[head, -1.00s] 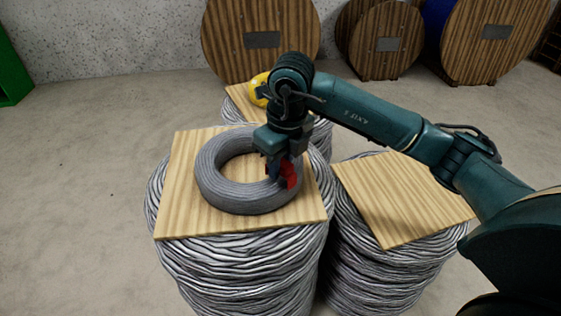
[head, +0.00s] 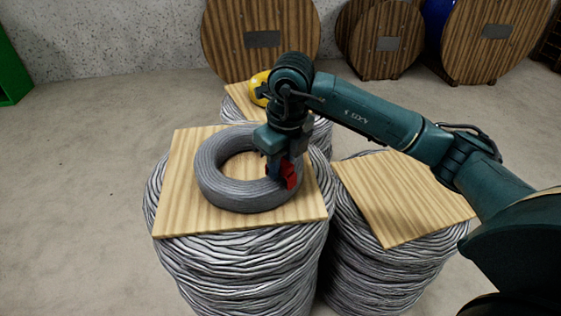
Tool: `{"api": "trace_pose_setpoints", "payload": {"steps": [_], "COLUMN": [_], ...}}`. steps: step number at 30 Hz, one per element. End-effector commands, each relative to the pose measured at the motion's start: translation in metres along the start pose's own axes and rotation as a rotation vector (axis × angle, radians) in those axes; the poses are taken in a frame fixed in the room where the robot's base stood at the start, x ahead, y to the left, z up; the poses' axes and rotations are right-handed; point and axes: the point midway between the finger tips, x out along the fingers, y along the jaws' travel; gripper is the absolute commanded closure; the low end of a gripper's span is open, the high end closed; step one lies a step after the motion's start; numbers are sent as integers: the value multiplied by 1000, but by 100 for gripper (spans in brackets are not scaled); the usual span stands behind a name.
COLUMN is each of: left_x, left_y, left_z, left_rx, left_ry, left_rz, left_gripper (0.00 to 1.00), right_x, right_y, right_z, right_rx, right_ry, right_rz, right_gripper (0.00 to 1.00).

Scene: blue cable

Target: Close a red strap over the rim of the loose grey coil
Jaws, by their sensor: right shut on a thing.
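The loose grey coil (head: 222,187) lies flat on a square wooden board (head: 180,218) on top of a large coil stack. My right gripper (head: 281,172) points down at the right side of the coil's ring. It is shut on a red strap (head: 290,176), which sits at the ring's rim there. The gripper hides part of the strap and of the coil, so I cannot tell whether the strap is closed around the rim. My left gripper is not in view.
A second board (head: 400,195) on another coil stack (head: 385,275) is bare at right. A yellow object (head: 258,88) sits on a board behind my gripper. Large wooden reels (head: 262,65) stand along the back wall. A green object (head: 12,70) is at far left.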

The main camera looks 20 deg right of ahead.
Motion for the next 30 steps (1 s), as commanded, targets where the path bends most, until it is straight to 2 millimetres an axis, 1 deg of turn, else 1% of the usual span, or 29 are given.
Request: {"api": "trace_pose_setpoints", "payload": {"steps": [5,6,8,13,22,30], "left_x": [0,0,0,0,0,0], "left_y": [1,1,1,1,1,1], "left_z": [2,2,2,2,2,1], "left_rx": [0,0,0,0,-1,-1], "left_ry": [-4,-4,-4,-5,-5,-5], "left_rz": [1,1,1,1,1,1], "left_gripper": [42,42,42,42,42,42], "right_x": [0,0,0,0,0,-1], "right_y": [0,0,0,0,0,0], "right_z": [0,0,0,0,0,0], "right_rx": [0,0,0,0,0,0], "right_ry": [0,0,0,0,0,0], "right_rz": [0,0,0,0,0,0], "right_gripper": [99,77,72,72,47,46]}}
